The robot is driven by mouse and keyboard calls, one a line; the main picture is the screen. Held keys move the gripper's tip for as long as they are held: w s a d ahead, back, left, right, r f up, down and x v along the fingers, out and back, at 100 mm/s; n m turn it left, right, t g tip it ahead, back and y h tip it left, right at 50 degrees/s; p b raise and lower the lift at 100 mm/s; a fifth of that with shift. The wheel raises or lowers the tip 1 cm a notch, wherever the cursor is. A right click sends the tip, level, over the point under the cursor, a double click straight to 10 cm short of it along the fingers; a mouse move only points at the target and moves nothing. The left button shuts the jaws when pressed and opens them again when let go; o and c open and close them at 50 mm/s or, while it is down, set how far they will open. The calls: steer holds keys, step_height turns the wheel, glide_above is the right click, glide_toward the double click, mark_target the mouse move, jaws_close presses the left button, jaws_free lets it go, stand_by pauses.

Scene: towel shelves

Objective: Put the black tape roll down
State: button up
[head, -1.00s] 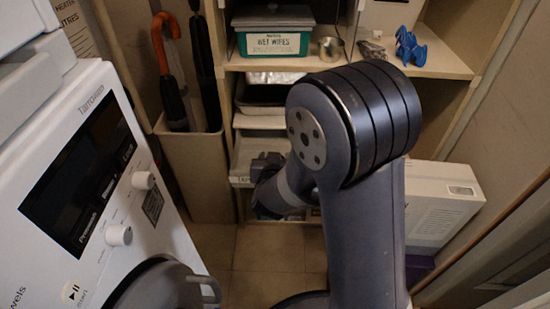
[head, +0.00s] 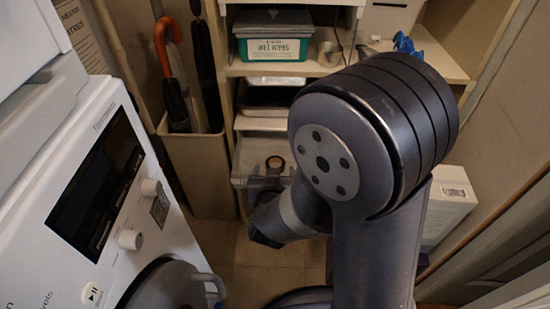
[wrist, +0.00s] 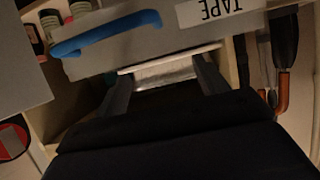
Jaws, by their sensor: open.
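A small round roll with a tan ring and dark parts (head: 275,163), which looks like the black tape roll, shows in the head view at the pale lower shelf or drawer. My gripper (head: 268,182) is just below and in front of it in that picture. In the wrist view my gripper (wrist: 160,72) has its two fingers well apart, with a pale surface showing between them. I cannot make out the roll between the fingers there. Whether the roll touches the gripper or rests on the shelf is unclear.
A grey drawer front labelled TAPE (wrist: 165,32) with a blue handle (wrist: 105,32) is close in the wrist view. A wet wipes box (head: 272,45) stands on the upper shelf. A white washing machine (head: 110,235) is at left; an umbrella bin (head: 200,175) stands beside the shelves.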

steer(key=shift+p+v, duration=0.35)
steer(key=shift+v, duration=1.35)
steer(key=shift+c, duration=0.5)
